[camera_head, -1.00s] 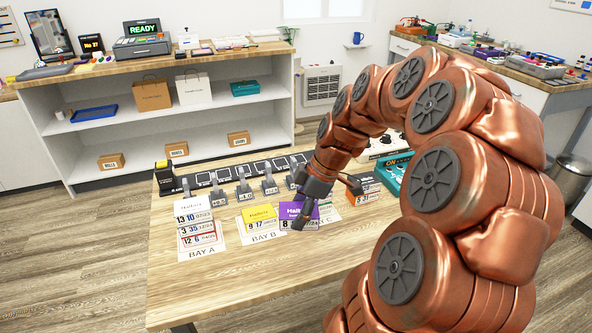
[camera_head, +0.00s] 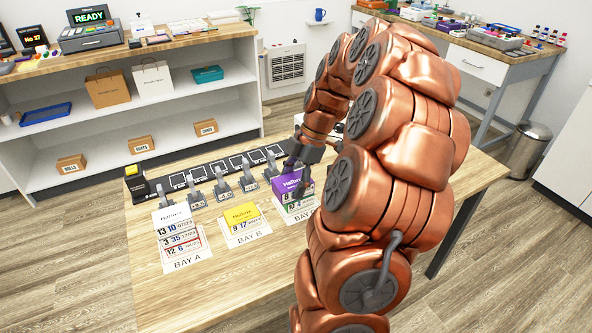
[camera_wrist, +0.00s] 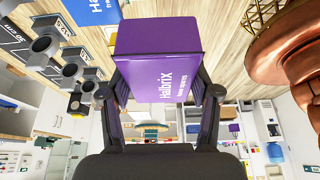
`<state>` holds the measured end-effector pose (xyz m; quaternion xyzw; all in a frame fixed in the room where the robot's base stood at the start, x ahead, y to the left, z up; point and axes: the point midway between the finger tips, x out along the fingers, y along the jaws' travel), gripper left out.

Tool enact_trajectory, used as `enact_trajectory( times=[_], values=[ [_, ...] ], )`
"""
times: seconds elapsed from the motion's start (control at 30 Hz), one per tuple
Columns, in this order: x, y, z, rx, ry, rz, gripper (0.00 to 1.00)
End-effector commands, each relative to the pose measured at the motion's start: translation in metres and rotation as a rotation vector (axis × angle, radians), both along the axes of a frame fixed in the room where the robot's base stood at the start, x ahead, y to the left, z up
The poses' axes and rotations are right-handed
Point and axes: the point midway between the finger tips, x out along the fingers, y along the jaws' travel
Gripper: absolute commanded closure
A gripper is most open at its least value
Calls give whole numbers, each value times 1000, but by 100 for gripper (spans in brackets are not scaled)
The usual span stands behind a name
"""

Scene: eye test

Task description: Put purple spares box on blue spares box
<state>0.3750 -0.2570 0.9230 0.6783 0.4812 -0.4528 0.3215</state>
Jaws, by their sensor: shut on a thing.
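The purple spares box (camera_head: 292,184) is in my gripper (camera_head: 303,165), near the right end of the row of bays. In the wrist view the purple box (camera_wrist: 160,62) sits between the two fingers of my gripper (camera_wrist: 160,95), which are shut on its sides. Other labelled boxes show just below it in the head view; whether it touches them I cannot tell. A blue box (camera_wrist: 93,10) shows partly at the top left of the wrist view, apart from the purple box. I cannot make out the blue box in the head view.
A yellow box (camera_head: 241,213) tops the Bay B pile, left of my gripper. A white-topped pile (camera_head: 173,215) stands in Bay A. Grey dispensers (camera_head: 222,190) line up behind the bays. The table front (camera_head: 225,290) is clear.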

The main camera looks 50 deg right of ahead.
Motion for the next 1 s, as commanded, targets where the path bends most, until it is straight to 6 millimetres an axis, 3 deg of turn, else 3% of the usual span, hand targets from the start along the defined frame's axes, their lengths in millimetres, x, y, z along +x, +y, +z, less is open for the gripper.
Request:
enact_trajectory(
  times=[0.53,1.0],
  values=[
    [42,-54,-5,-2,1,-2,76],
    [52,-68,-8,-1,1,0,76]
  ],
)
